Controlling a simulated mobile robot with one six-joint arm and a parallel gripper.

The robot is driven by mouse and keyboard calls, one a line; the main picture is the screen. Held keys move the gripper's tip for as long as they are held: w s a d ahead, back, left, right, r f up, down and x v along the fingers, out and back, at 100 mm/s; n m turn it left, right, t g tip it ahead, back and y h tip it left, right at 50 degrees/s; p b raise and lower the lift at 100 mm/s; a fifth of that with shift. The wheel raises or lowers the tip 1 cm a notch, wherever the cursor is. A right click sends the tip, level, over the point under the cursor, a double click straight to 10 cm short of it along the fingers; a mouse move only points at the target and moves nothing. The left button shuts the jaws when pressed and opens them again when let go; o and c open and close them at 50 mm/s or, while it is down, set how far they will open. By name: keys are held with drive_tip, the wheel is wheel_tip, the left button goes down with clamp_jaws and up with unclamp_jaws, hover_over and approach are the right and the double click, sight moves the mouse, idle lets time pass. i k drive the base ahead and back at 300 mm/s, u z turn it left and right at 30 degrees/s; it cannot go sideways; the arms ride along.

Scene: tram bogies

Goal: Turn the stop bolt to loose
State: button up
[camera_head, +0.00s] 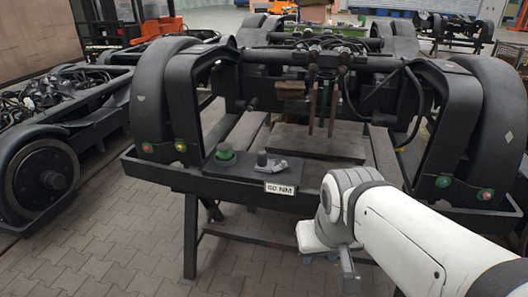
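On the front ledge of the black bogie frame (310,192) is a small dark upright cylinder (262,158), with a light grey lever-like piece (277,166) beside it. This looks like the stop bolt, but it is too small to make out any markings of its turn position. A white label (281,188) reading "60 NM" is just below it. A green round knob (225,152) stands to its left on the same dark block. My gripper (320,256) is at the end of my white arm, lower right of the bolt and apart from it.
Another bogie with a large wheel (42,176) stands at the left. A grey flat plate (318,142) lies inside the frame behind the ledge. Hanging links (322,100) and cables are above it. The paved floor (120,245) at the front left is clear.

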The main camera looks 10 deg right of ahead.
sight(282, 166)
drive_tip(key=z, duration=0.2)
drive_tip(key=i, duration=0.85)
drive_tip(key=u, duration=0.1)
